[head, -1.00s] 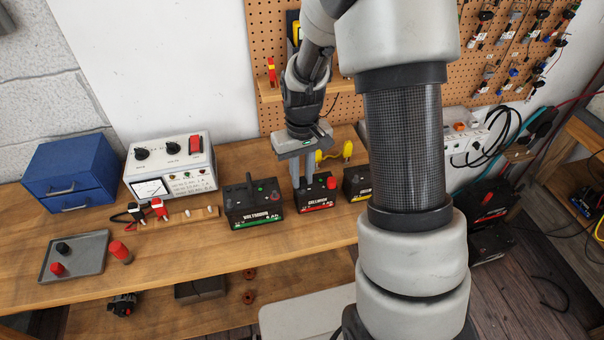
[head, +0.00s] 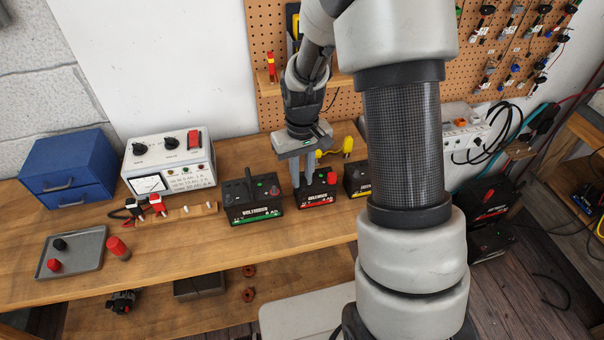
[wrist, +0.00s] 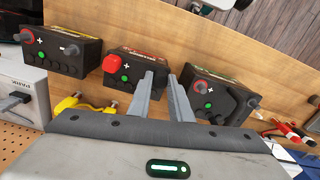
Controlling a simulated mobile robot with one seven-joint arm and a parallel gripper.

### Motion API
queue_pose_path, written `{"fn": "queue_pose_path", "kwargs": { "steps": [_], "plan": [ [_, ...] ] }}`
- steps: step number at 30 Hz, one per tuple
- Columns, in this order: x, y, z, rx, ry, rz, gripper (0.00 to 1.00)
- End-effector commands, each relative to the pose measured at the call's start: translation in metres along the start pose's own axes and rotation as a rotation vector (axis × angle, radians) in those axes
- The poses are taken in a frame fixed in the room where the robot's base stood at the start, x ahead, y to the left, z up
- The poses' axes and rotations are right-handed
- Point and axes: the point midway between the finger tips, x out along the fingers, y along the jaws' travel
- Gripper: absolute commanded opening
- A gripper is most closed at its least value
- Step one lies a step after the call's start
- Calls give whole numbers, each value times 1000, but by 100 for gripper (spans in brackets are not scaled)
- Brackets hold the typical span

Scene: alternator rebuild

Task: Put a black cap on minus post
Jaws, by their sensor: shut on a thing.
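The middle battery (head: 317,196) is black with a red label and carries a red cap (head: 331,178) on its plus post. In the wrist view, the same battery (wrist: 133,62) shows its red cap (wrist: 113,64) left of my gripper. My gripper (wrist: 165,76) is over the minus end of this battery, shut on a dark thing, apparently a black cap, which is hard to make out. In the head view my gripper (head: 303,184) points straight down there. The minus post is hidden. Another black cap (head: 60,244) and a red cap (head: 54,265) lie in the grey tray (head: 88,262).
A green-labelled battery (head: 253,205) stands close on the left, and a yellow-labelled one (head: 357,181) on the right, partly behind my arm. A loose red cap (head: 118,248) stands beside the tray. A charger (head: 170,165) and blue drawers (head: 65,170) stand further left.

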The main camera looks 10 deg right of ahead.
Motion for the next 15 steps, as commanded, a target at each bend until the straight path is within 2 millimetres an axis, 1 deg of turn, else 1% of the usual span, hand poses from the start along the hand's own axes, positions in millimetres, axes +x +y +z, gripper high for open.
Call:
{"fn": "queue_pose_path", "kwargs": {
  "steps": [7,15],
  "plan": [
    [6,0,0,0,0,0,8],
    [6,0,0,0,0,0,8]
  ]
}}
